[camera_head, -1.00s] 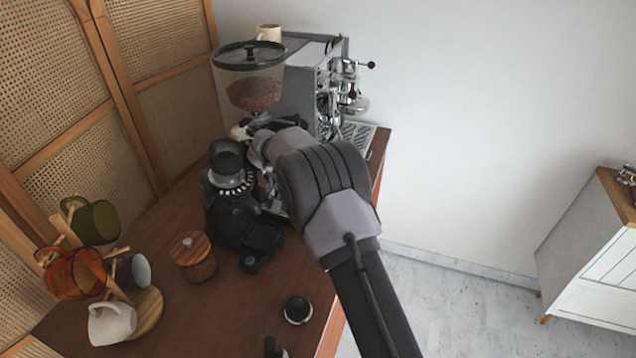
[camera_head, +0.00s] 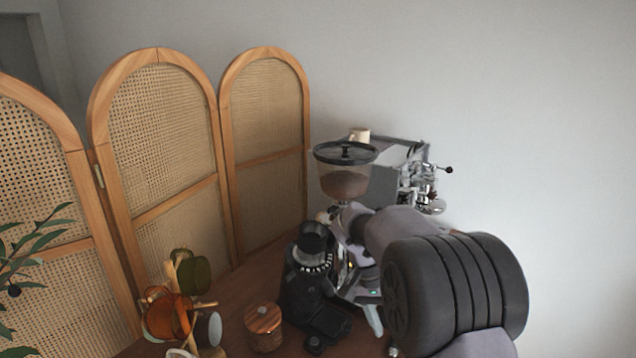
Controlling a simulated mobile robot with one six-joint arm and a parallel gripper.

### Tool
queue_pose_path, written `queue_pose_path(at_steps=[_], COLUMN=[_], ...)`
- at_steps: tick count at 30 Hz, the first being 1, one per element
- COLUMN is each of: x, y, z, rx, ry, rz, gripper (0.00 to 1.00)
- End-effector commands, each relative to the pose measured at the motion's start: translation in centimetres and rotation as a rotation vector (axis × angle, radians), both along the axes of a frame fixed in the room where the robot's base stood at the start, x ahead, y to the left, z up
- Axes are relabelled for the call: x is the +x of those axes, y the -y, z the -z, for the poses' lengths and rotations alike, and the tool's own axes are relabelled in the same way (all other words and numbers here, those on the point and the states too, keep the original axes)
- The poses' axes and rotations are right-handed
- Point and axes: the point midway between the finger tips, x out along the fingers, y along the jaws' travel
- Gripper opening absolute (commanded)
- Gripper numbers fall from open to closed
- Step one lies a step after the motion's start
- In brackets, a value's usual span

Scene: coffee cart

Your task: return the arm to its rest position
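My arm (camera_head: 455,285) comes in from the lower right of the head view and reaches toward the coffee machines. Its grey and black joint is large in the foreground. The far end of the arm lies between the black grinder (camera_head: 312,285) and the espresso machine (camera_head: 400,170). My gripper is near a light grey part beside the grinder, but its fingertips are not clear, so I cannot tell whether it is open or shut.
A grinder with a bean hopper (camera_head: 345,175) stands behind the arm. A wooden jar (camera_head: 263,327) and a mug tree with coloured mugs (camera_head: 167,315) stand on the brown counter (camera_head: 238,290) at left. A cane folding screen (camera_head: 160,130) stands behind; the right wall is bare.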

Motion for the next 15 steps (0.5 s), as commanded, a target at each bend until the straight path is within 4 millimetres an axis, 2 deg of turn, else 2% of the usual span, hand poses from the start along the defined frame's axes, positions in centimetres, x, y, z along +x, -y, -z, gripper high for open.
queue_pose_path(at_steps=[5, 8, 12, 15], x=[-4.3, -8.2, -16.3, -21.4], y=[-0.7, -1.4, -2.9, -4.1], z=[-4.2, -6.5, -8.2, -7.4], rx=[0.123, 0.212, 0.354, 0.427], ry=[0.094, 0.177, 0.36, 0.492], rz=[-0.039, -0.073, -0.132, -0.167], gripper=[0.53, 0.53, 0.53, 0.53])
